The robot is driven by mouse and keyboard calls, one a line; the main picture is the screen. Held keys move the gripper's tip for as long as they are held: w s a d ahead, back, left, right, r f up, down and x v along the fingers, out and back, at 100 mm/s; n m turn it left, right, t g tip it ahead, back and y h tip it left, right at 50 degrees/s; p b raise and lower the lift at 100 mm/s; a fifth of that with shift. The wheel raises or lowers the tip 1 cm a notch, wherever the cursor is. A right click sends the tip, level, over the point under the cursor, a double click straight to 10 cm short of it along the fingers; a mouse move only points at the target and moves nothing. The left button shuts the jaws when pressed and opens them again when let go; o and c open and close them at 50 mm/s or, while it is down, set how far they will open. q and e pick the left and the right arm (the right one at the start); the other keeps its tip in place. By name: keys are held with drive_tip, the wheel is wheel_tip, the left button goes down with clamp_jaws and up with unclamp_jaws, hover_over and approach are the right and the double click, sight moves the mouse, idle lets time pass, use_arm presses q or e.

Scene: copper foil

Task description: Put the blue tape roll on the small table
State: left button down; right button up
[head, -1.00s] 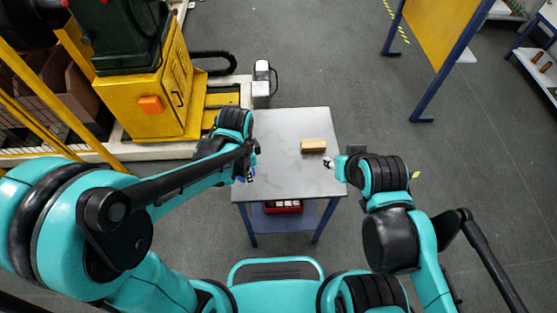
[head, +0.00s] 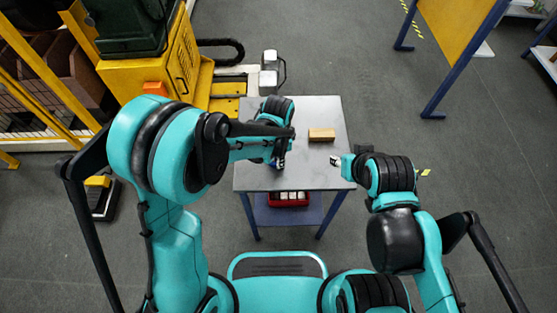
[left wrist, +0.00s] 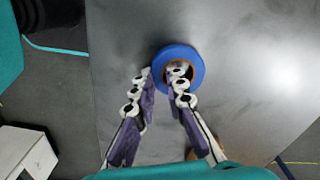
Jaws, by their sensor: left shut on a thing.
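The blue tape roll (left wrist: 199,60) shows in the left wrist view as a ring, gripped at its near left wall. My left gripper (left wrist: 164,76) is shut on it, with one finger at the ring's outer side and the other reaching into its hole. The small table (head: 310,108) has a grey top and blue legs. In the head view my left gripper (head: 278,162) is over the table's left part, and the roll is mostly hidden there. I cannot tell whether the roll touches the top. My right gripper (head: 335,160) is by the table's right edge, too small to read.
A tan block (head: 321,135) lies on the table, right of my left gripper. A red bin (head: 288,199) with pale items sits on the lower shelf. A yellow machine (head: 160,65) stands at the back left. The table's back part is clear.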

use_arm(q)
drive_tip(key=c, duration=2)
unclamp_jaws()
drive_tip(key=shift+f, duration=0.15)
drive_tip(key=o, duration=0.4)
drive_tip(key=shift+o, duration=0.2)
